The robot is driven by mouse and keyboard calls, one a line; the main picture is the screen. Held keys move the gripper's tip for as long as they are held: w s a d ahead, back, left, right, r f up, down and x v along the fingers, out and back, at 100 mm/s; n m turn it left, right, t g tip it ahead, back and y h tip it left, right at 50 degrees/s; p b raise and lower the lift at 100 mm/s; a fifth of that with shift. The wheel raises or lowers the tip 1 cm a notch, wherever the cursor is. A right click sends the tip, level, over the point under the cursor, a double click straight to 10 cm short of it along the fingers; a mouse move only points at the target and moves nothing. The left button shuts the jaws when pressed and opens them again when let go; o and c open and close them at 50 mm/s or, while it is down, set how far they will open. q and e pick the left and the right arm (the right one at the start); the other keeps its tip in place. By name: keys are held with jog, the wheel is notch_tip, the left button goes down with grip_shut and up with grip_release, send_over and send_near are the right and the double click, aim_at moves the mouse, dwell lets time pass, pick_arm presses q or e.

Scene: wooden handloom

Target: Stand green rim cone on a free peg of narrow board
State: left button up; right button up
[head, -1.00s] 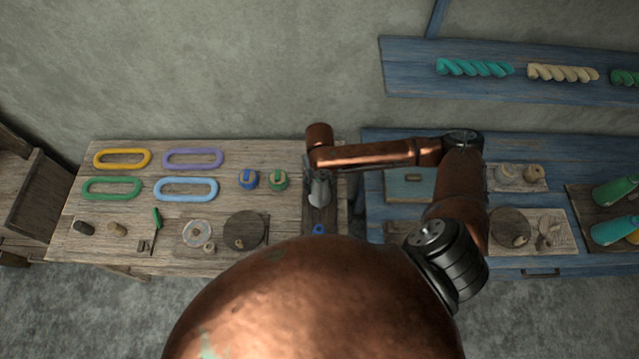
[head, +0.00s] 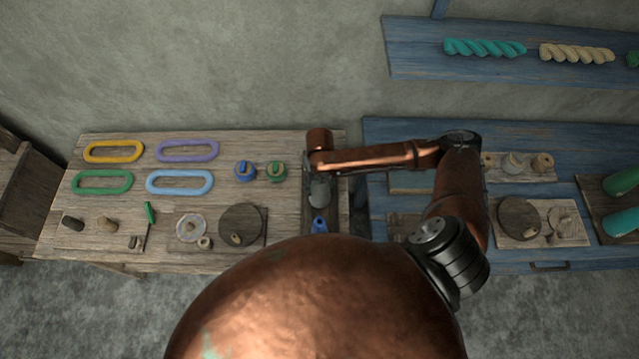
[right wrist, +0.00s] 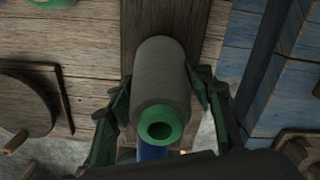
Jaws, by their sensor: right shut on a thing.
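The green rim cone (right wrist: 160,95) is a grey cone with a green ring and a dark hole at its near end in the right wrist view. My right gripper (right wrist: 163,122) has a finger on either side and is shut on it. In the head view the grey cone (head: 319,192) hangs below my right wrist, over the dark narrow board (head: 334,195). Another cone with a blue rim (head: 320,225) stands at the board's near end. The board's pegs are hidden, and I cannot tell the cone's height above it. My left gripper is out of view.
Blue-topped (head: 245,171) and green-topped (head: 276,172) pieces stand left of the board. Several coloured oval rings, a dark disc (head: 240,222) and small parts lie on the wooden table (head: 130,212). A blue table (head: 375,213) adjoins on the right, partly behind my arm.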

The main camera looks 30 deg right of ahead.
jog(key=o, duration=1.5)
notch_tip(320, 180, up, 12)
